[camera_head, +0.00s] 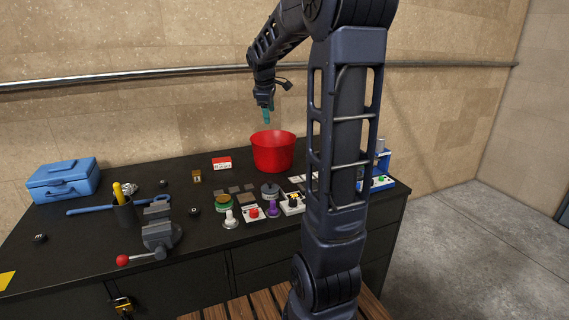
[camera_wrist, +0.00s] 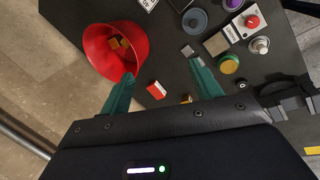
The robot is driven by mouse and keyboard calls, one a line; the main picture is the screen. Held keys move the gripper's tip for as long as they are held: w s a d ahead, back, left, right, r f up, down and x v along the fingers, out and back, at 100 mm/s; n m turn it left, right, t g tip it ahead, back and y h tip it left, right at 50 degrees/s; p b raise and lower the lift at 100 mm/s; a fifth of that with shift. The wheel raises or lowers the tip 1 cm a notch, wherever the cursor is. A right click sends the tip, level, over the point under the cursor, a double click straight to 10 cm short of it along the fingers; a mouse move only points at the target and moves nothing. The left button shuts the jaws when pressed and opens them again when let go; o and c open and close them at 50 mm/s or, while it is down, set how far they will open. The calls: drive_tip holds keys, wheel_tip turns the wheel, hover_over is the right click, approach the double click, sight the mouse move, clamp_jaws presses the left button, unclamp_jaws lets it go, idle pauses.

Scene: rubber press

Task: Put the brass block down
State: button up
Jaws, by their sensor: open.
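My gripper (camera_head: 267,116) hangs above the red bucket (camera_head: 273,153) in the head view. In the wrist view its two teal fingers (camera_wrist: 163,68) are spread wide with nothing held between them. The red bucket (camera_wrist: 91,62) lies by the left finger there, its mouth facing the camera. Inside it is a brass-brown block (camera_wrist: 120,43), apart from the fingers; it looks like the brass block. The bucket wall hides its inside in the head view. A small brass-coloured item (camera_head: 197,176) also stands on the bench, left of the bucket; its kind is unclear.
A red-and-white box (camera_head: 221,163) stands left of the bucket on the dark bench. Jars, buttons and small plates crowd in front of it. A vise (camera_head: 160,236), a pen cup (camera_head: 124,211) and a blue toolbox (camera_head: 63,180) are further left. A blue rack (camera_head: 378,183) is at the right.

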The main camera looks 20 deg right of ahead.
drive_tip(key=s+a+f+m, duration=0.2)
drive_tip(key=s+m, duration=0.1)
drive_tip(key=s, duration=0.7)
drive_tip(key=s+a+f+m+t+y, duration=0.1)
drive_tip(key=s+m, duration=0.3)
drive_tip(key=s, duration=0.7)
drive_tip(key=s+a+f+m+y, duration=0.1)
drive_tip(key=s+a+m, duration=0.3)
drive_tip(key=s, duration=0.6)
drive_tip(key=shift+s+f+t, duration=0.15)
drive_tip(key=shift+f+t, duration=0.15)
drive_tip(key=shift+f, duration=0.6)
